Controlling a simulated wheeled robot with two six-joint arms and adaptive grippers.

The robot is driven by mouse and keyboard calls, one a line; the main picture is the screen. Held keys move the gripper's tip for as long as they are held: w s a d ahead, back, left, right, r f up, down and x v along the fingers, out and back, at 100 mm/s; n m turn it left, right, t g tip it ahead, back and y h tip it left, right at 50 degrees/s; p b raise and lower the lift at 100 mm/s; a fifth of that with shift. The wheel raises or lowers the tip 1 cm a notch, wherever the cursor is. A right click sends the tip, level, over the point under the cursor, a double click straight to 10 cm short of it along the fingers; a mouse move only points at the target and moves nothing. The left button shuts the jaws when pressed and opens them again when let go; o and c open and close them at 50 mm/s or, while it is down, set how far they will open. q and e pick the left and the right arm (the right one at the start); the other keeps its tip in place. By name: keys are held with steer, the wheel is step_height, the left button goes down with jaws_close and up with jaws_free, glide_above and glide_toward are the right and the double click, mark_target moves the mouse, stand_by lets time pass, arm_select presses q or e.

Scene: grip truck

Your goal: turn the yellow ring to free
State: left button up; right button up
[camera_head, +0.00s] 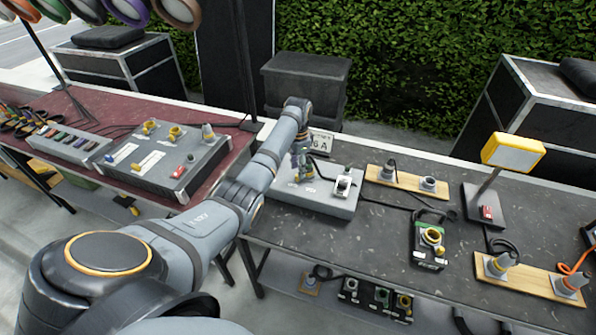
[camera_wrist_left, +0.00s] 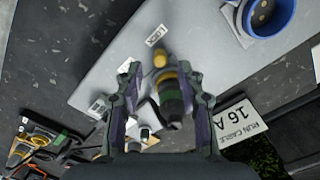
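My left gripper (camera_head: 302,172) points down over the left part of a light grey box (camera_head: 330,201) on the right-hand table. In the left wrist view, its two fingers (camera_wrist_left: 163,78) stand apart on either side of a dark connector (camera_wrist_left: 171,103) with a yellow ring (camera_wrist_left: 168,80) and a yellow end (camera_wrist_left: 160,60). A gap shows on the left side of the connector; the right finger is very near it, and I cannot tell whether they touch. In the head view, the gripper largely hides this connector. My right gripper is not in view.
A black box with a yellow ring (camera_head: 430,250) and a lamp (camera_head: 513,153) stand further right. Cables cross the table.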

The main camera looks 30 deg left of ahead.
arm_select(q)
steer(key=shift+f, duration=1.7)
jaws_close()
